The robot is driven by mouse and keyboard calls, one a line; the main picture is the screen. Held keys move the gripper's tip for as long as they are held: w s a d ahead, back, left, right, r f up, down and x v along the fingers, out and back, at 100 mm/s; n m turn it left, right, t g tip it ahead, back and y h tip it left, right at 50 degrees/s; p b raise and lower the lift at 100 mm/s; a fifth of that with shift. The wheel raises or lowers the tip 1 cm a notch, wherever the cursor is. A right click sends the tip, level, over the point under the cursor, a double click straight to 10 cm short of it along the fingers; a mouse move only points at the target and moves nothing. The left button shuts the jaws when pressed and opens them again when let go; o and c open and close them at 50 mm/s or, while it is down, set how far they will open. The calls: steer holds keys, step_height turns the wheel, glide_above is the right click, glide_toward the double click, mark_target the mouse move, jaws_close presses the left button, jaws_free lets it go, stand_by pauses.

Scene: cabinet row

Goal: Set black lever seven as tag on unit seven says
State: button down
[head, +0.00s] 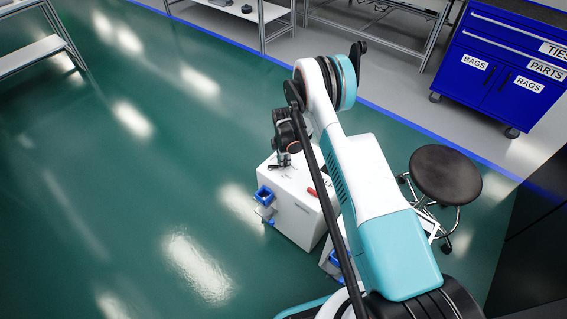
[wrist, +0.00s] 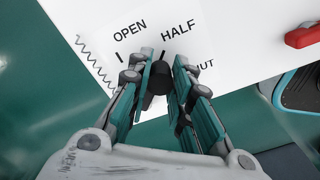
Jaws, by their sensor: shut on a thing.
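The black lever (wrist: 157,80) is on the top of a white unit (head: 298,222), between the two fingers of my gripper (wrist: 160,66). My gripper is shut on it. Printed words OPEN, HALF and a partly covered word ending in UT lie around the lever. Short black marks show near OPEN and near HALF. The lever's exact pointing is partly hidden by the fingers. In the head view my gripper (head: 284,160) is over the unit's top. I cannot read the unit's number or any tag telling a setting.
A red handle (wrist: 304,36) is on the same top, also seen in the head view (head: 312,191). A black stool (head: 445,175) stands to the right. The green floor at left is clear.

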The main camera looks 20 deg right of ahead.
steer(key=shift+w, duration=0.1)
stand_by(0.4)
steer(key=c, duration=1.4)
jaws_free()
steer(key=shift+d, duration=0.1)
step_height(320, 180, up, 12)
